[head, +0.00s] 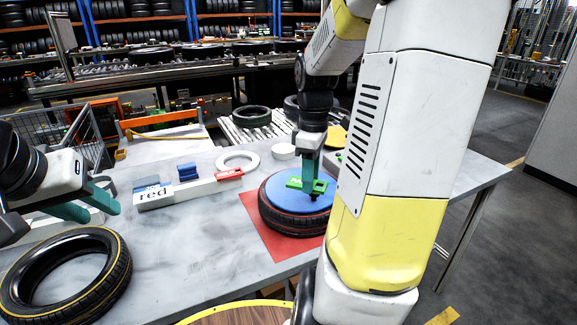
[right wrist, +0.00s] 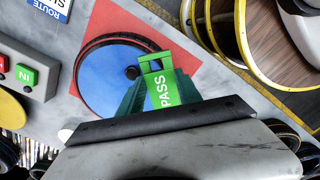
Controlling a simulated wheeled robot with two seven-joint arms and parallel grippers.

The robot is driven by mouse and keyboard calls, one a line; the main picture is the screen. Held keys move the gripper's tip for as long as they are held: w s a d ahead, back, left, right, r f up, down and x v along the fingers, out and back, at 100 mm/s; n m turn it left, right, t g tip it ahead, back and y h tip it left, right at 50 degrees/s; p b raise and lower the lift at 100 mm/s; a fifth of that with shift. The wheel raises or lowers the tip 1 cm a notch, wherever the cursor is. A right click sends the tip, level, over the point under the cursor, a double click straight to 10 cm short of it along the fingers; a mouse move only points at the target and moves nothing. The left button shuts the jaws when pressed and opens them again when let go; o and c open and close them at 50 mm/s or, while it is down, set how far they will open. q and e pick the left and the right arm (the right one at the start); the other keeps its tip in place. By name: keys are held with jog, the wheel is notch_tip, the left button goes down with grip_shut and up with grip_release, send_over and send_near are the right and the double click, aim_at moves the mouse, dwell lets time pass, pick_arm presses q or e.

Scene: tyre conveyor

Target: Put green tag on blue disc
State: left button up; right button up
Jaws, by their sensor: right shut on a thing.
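The blue disc (head: 273,191) lies on top of a black tyre (head: 285,221), which rests on a red square (head: 262,236) on the table. My right gripper (head: 311,186) is shut on the green tag (head: 293,183) over the right part of the disc. In the right wrist view the tag (right wrist: 160,88) reads PASS and sticks out from between the teal fingers, overlapping the edge of the blue disc (right wrist: 100,80). Whether the tag touches the disc, I cannot tell. My left gripper (head: 94,204) is open and empty at the left, above the table.
A yellow-striped tyre (head: 112,285) lies at the front left. A white block reading "red" (head: 180,193), a red tag (head: 229,174), a blue piece (head: 187,172) and a white ring (head: 238,161) are behind. The table between the left tyre and the red square is clear.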

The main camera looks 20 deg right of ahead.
jog(key=shift+w+d+f, duration=0.65)
jog(key=shift+w+f, duration=0.1)
jog(key=shift+w, duration=0.55)
jog(key=shift+w+d+f, duration=0.65)
jog(key=shift+w+f, duration=0.05)
jog(key=shift+w, duration=0.65)
jog(key=shift+w+d+f, duration=0.65)
jog(key=shift+w+f, duration=0.1)
jog(key=shift+w, duration=0.55)
jog(key=shift+f, duration=0.15)
jog(key=shift+f, duration=0.3)
jog(key=o, duration=1.3)
jog(key=shift+o, duration=0.2)
jog(key=shift+r, duration=0.1)
